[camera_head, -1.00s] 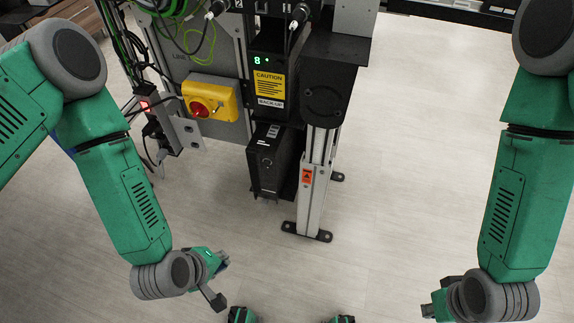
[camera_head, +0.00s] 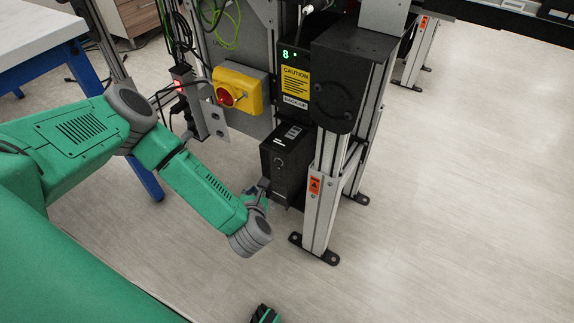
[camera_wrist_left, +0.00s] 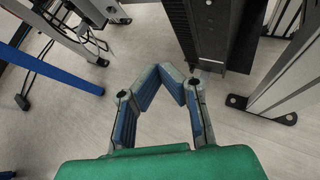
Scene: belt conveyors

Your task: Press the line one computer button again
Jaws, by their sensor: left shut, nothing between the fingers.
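The line one computer (camera_head: 290,150) is a black upright box mounted low on the conveyor frame, under the caution-labelled unit. A small round mark, apparently its button (camera_head: 279,162), shows on its front face. My left gripper (camera_head: 264,187) is at the lower front of the computer, below the button; I cannot tell if it touches. In the left wrist view the computer's dark vented body (camera_wrist_left: 210,30) stands just beyond my left gripper (camera_wrist_left: 172,72), whose fingertips meet with nothing between them.
A yellow box with a red switch (camera_head: 238,90) and a black power strip (camera_head: 187,100) are up and left of the computer. A metal post (camera_head: 325,200) with floor feet stands close on its right. A blue-legged table (camera_head: 40,40) is at the left.

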